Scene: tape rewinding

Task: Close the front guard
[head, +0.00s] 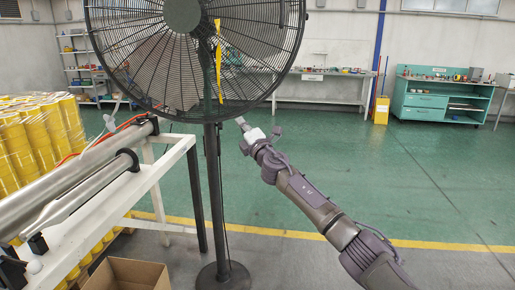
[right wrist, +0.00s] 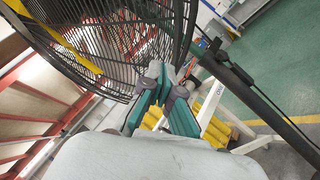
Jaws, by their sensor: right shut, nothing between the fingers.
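A black pedestal fan (head: 210,200) stands in front of me. Its round wire guard (head: 130,40) fills the upper middle of the head view and also shows in the right wrist view (right wrist: 90,50). A yellow strip hangs on it. I cannot pick out a separate front guard on the machine with long metal rollers (head: 80,180) at left. My right gripper (head: 241,123) is at the fan's lower right rim, right of the pole. In the right wrist view its teal fingers (right wrist: 165,88) are together and empty; I cannot tell whether they touch the fan. My left gripper is out of view.
A white frame (head: 150,190) carries the rollers. Yellow rolls (head: 35,140) are stacked at far left. An open cardboard box (head: 130,275) is at the bottom. A teal workbench (head: 440,98) stands at the back right. The green floor on the right is clear.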

